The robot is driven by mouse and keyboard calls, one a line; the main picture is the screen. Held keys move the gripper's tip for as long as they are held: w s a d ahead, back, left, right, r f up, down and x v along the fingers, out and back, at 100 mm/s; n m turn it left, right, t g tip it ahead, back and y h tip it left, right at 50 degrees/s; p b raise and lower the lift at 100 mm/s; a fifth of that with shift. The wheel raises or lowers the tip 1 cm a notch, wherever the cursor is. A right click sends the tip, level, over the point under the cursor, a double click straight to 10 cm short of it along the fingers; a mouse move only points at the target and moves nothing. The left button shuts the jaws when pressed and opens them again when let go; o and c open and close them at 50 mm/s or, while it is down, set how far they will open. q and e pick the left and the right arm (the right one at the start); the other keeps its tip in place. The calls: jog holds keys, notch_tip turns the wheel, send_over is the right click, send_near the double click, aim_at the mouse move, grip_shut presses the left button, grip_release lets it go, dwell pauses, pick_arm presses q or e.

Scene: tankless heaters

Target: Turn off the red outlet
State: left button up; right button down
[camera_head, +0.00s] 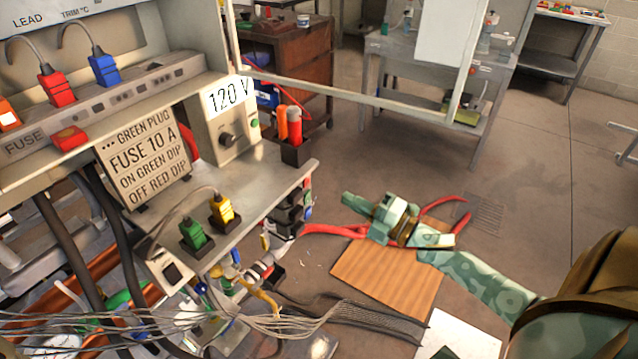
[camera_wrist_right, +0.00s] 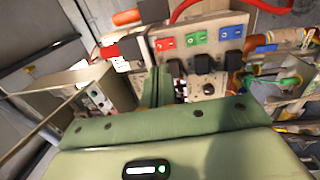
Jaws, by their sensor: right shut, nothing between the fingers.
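My right gripper (camera_head: 352,201) is shut and empty, over the floor just right of the bench end in the head view. In the right wrist view its closed green fingers (camera_wrist_right: 158,88) point at a pale panel. The panel carries a red outlet block (camera_wrist_right: 166,44), a green one (camera_wrist_right: 199,38) and a blue one (camera_wrist_right: 230,33) in a row, with black parts below. The fingers appear below the red block; I cannot tell whether they touch the panel. The head view shows black parts (camera_head: 290,213) at the bench end, but the red block is not clear there. My left gripper is not in view.
A red plug (camera_head: 57,88) and a blue plug (camera_head: 104,67) sit in a strip on the bench. Green (camera_head: 194,233) and yellow (camera_head: 221,209) plugs stand lower down. Loose wires (camera_head: 250,318) and a wooden board (camera_head: 388,280) lie below. Open floor is at right.

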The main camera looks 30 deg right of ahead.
aim_at(308, 177)
jog(key=x, duration=0.9)
jog(key=shift+a+b, duration=0.1)
jog(key=shift+b, duration=0.3)
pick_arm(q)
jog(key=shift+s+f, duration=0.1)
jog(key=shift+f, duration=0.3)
